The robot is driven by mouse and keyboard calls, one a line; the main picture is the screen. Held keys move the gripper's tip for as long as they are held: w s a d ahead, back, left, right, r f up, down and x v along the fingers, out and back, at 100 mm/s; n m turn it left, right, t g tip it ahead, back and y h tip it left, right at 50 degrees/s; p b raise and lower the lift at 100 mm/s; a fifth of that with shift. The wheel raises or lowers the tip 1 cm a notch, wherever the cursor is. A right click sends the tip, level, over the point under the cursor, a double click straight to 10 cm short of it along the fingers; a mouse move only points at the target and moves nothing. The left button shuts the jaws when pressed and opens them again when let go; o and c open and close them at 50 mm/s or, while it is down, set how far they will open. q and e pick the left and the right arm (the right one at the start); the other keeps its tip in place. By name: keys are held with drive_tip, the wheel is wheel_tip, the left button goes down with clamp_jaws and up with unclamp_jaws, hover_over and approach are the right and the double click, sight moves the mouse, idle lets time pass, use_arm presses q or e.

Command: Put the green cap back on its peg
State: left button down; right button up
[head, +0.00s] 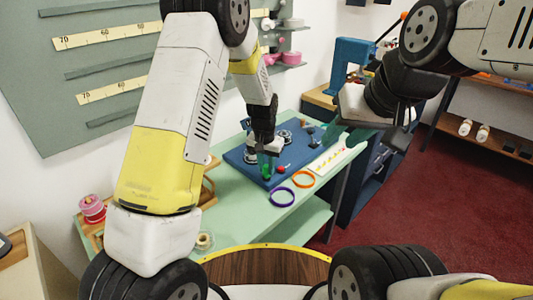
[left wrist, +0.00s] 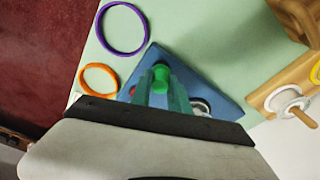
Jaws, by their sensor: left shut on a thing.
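My left gripper (head: 267,161) is shut on the green cap (head: 266,173), over the blue board (head: 237,157). In the left wrist view the green cap (left wrist: 161,74) shows between the two teal fingers of the left gripper (left wrist: 162,92). A red cap (head: 281,169) is on the board just right of the green one. I cannot tell which peg is the green cap's, or whether the cap touches the board; the fingers hide the spot below it. My right gripper (head: 346,134) is open and empty, in the air right of the board.
Round metal pieces (head: 286,136) and a dark blue knob (head: 311,130) are on the board's far part. A purple ring (head: 282,197) and an orange ring (head: 304,179) lie on the green counter (head: 250,222) in front. A pink spool (head: 92,208) stands at left.

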use_arm(q)
drive_tip(key=shift+f, duration=0.35)
drive_tip(key=c, duration=1.2)
unclamp_jaws()
drive_tip(key=shift+o, duration=0.2)
drive_tip(key=shift+r, duration=0.1)
drive_tip(key=shift+r, duration=3.45)
